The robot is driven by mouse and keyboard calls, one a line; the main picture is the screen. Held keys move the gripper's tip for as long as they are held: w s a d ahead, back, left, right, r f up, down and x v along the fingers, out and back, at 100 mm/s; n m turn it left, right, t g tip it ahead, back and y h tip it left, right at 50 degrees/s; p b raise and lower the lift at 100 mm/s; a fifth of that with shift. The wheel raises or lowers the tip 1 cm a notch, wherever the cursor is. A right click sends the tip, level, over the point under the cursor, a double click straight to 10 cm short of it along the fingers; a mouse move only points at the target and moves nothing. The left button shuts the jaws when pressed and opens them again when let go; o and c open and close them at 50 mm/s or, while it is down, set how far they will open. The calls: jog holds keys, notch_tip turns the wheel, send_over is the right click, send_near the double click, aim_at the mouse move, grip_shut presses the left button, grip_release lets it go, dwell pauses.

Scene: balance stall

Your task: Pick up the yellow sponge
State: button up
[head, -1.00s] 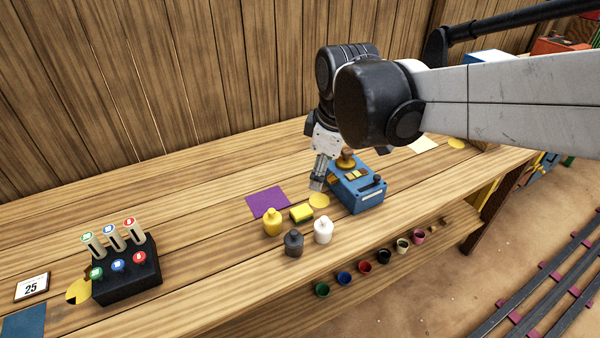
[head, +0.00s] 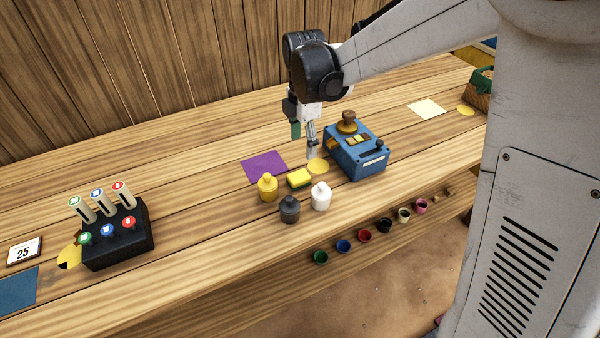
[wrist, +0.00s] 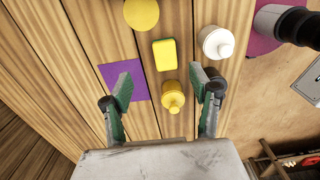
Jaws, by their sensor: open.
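The yellow sponge (head: 299,178) lies on the wooden table, with a green layer along its edge. It also shows in the wrist view (wrist: 165,54), ahead of the fingertips. My gripper (head: 304,142) is open and empty above the table, behind the sponge in the head view. In the wrist view my gripper (wrist: 164,85) has its two green-padded fingers spread wide, with the sponge's line between them. Nothing touches the sponge.
A yellow bottle (head: 268,187), a dark bottle (head: 289,209) and a white bottle (head: 321,196) stand close around the sponge. A purple sheet (head: 264,166) lies behind left, a yellow disc (head: 317,166) behind right. A blue box (head: 358,155) stands right.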

send_over(304, 173)
jog(key=f, duration=0.6)
jog(key=shift+w+a+f+b, duration=0.1)
jog(key=shift+w+b, duration=0.2)
jog(key=shift+s+f, duration=0.2)
jog(key=shift+f, duration=1.15)
jog(key=shift+s+f, duration=0.15)
jog(key=shift+f, duration=1.2)
jog(key=c, duration=1.1)
notch_tip(304, 173, up, 10)
jog(key=shift+r+p, duration=0.1)
jog(key=shift+p, duration=0.2)
jog(key=o, duration=0.4)
jog(key=shift+c, duration=0.2)
jog(key=shift+d, duration=0.2)
jog(key=c, duration=0.4)
jog(key=shift+a, duration=0.15)
